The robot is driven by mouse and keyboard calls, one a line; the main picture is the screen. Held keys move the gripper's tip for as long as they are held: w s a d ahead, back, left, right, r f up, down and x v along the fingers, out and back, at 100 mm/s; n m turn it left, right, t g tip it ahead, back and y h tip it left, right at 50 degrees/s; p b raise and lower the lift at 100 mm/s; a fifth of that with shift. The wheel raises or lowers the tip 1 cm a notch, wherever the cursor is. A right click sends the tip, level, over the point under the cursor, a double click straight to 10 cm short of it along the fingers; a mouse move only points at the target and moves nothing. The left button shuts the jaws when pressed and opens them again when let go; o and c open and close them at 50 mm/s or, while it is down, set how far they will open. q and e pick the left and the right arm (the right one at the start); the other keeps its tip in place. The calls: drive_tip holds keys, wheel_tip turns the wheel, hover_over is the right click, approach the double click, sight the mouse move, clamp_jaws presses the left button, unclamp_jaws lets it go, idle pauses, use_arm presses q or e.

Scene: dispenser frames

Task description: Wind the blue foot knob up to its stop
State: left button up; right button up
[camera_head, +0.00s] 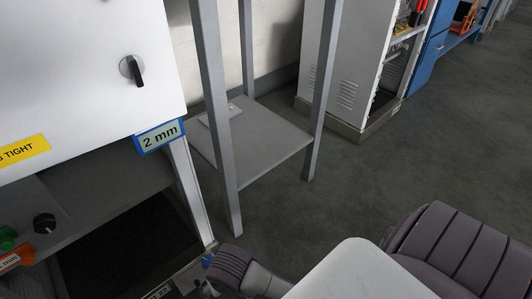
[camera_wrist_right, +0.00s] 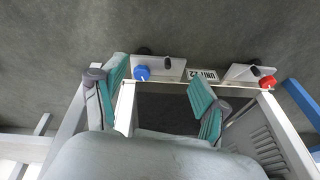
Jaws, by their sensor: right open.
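The blue foot knob (camera_wrist_right: 142,73) sits on a pale foot bracket at the base of the cabinet frame in the right wrist view. A small part of the blue knob (camera_head: 207,260) also shows at the bottom of the head view, beside my right arm. My right gripper (camera_wrist_right: 159,74) is open, with its teal-padded fingers apart. The blue knob appears between the fingers, closer to the left one. I cannot tell the remaining distance or any contact. My left gripper is in neither view.
A red knob (camera_wrist_right: 267,82) sits on the other foot bracket, with a "UNIT 22" plate (camera_wrist_right: 202,75) between them. A "2 mm" sign (camera_head: 160,137) hangs on the white cabinet (camera_head: 80,60). A grey metal stand (camera_head: 270,135) rises beside it.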

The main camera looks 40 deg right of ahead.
drive_tip(key=s+d+r+n+p, duration=0.2)
drive_tip(key=s+d+p, duration=0.5)
drive_tip(key=p, duration=0.7)
drive_tip(key=shift+s+d+n+g, duration=0.3)
drive_tip(key=shift+s+d+n, duration=0.05)
drive_tip(key=shift+s+n, duration=0.4)
drive_tip(key=shift+w, duration=0.15)
